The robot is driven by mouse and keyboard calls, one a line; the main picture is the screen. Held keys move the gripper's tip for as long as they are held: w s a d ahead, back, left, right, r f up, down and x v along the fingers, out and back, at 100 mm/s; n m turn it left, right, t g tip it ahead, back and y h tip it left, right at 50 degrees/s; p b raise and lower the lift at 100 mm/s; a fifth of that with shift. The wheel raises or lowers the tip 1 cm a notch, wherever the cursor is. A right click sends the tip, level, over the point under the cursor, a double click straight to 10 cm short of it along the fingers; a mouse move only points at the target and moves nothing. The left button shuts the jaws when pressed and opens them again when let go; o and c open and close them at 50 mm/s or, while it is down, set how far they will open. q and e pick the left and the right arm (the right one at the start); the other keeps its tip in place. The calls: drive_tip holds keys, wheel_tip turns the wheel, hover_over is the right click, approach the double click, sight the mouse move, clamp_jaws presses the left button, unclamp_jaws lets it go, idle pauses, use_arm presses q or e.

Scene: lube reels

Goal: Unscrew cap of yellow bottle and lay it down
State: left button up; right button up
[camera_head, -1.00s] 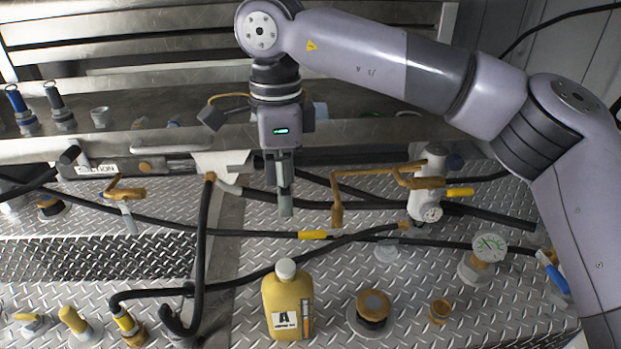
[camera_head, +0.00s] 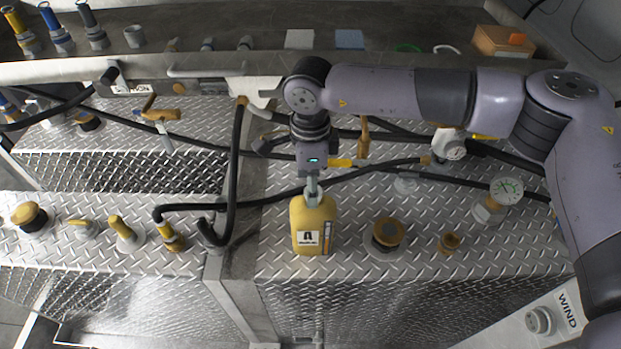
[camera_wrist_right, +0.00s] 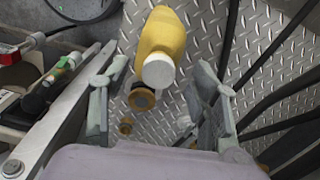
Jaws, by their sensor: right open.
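The yellow bottle (camera_head: 313,232) stands upright on the diamond-plate deck, with a black-on-white label facing the front. Its white cap (camera_wrist_right: 158,70) is on the bottle in the right wrist view; in the head view the gripper mostly hides it. My right gripper (camera_head: 312,190) points down over the top of the bottle. In the right wrist view my right gripper (camera_wrist_right: 160,95) is open, with one finger on each side of the cap and clear gaps between. My left gripper is in neither view.
A brown-topped fitting (camera_head: 388,234) and a small brass fitting (camera_head: 449,242) stand right of the bottle. Black hoses (camera_head: 285,197) cross the deck behind the bottle. The deck's front edge lies close in front.

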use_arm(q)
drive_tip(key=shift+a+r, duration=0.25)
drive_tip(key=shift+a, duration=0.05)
use_arm(e)
drive_tip(key=shift+f, duration=0.55)
drive_tip(key=shift+c, duration=0.6)
drive_tip(key=c, duration=1.1)
drive_tip(key=shift+f+n+b, duration=0.2)
drive_tip(key=shift+n+b, duration=0.3)
drive_tip(key=shift+b, duration=0.1)
drive_tip(key=n+b, duration=0.2)
drive_tip(key=shift+s+n, duration=0.1)
drive_tip(key=shift+n, duration=0.7)
use_arm(q)
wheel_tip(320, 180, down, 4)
drive_tip(key=shift+b, duration=0.3)
use_arm(e)
drive_tip(key=shift+r+n, duration=0.2)
drive_tip(key=shift+n, duration=0.1)
